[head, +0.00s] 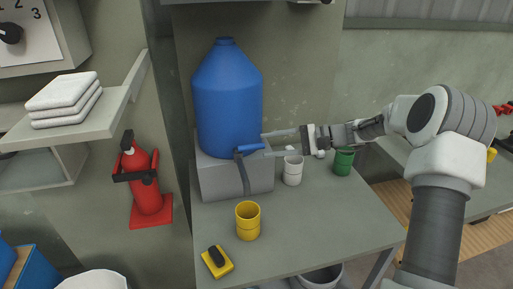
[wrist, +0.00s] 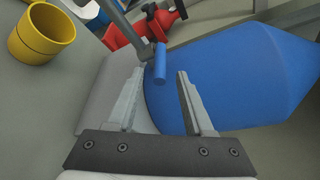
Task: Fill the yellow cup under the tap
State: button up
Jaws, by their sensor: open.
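The yellow cup (head: 248,221) stands upright on the grey counter, in front of and to the right of the grey block. It also shows at the upper left of the wrist view (wrist: 42,34). A large blue jug (head: 228,100) stands on the grey block (head: 222,180). The tap has a blue handle (head: 249,148) on a grey stem at the block's front; the handle also shows in the wrist view (wrist: 160,62). My gripper (head: 266,144) is open, its fingers reaching toward the blue handle. In the wrist view the handle lies near the fingertips, beside the left one. Contact cannot be told.
A white cup (head: 292,168) and a green cup (head: 343,161) stand on the counter (head: 310,225) beneath my arm. A yellow block with a black top (head: 217,262) lies near the front edge. A red extinguisher (head: 145,185) is at the left. The counter's front right is clear.

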aim_at(263, 146)
jog(key=shift+x, duration=2.3)
jog(key=shift+c, duration=0.2)
jog(key=shift+d, duration=0.1)
grip_shut()
